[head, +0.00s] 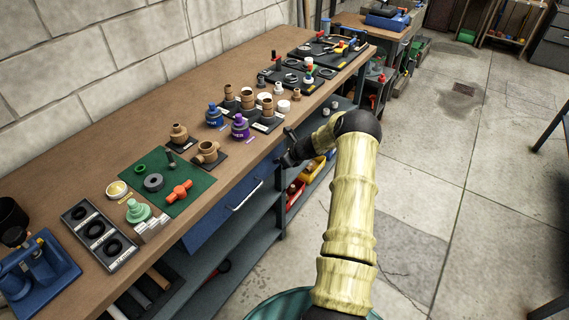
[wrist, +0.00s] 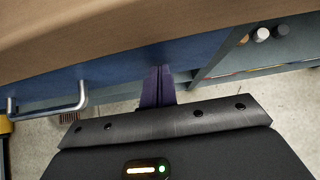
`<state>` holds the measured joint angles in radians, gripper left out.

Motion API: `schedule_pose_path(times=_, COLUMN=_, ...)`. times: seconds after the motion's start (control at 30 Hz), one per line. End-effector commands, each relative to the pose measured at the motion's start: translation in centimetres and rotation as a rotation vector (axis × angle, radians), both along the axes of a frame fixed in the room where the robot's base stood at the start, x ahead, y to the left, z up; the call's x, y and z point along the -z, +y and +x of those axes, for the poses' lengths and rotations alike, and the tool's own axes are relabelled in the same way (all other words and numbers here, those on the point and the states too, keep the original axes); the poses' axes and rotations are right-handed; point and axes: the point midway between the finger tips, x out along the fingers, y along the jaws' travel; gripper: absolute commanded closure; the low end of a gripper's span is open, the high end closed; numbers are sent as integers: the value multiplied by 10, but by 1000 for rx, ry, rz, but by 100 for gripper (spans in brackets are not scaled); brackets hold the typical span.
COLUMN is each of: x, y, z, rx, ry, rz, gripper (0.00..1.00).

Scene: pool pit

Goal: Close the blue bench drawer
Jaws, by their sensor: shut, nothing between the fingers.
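The blue bench drawer (head: 232,208) is under the front edge of the wooden worktop, with a pale bar handle (head: 246,195). In the wrist view the blue drawer front (wrist: 120,72) spans the picture below the worktop edge, with its metal handle (wrist: 48,100) at left. I see no clear gap above the front, and cannot tell whether it is fully shut. My gripper (wrist: 158,72) is shut and empty, its dark purple fingertips at the drawer front, right of the handle. I cannot tell whether they touch it.
The worktop (head: 95,160) carries pipe fittings, valves and a green mat (head: 200,183). Below are open shelves with a yellow bin (head: 312,170) and a red bin (head: 294,194). The concrete floor (head: 440,175) right of my arm is mostly clear.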

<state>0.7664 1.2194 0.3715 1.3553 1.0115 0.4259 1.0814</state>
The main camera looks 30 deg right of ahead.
Motion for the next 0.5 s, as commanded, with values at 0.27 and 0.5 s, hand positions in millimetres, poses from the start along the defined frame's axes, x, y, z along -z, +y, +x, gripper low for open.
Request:
schedule_pose_path(times=0.27, x=-1, y=7, z=6, rx=-4, ry=-2, rz=0, gripper=100)
schedule_pose_path(times=0.5, x=-2, y=10, z=8, rx=-8, ry=-6, rz=3, gripper=100)
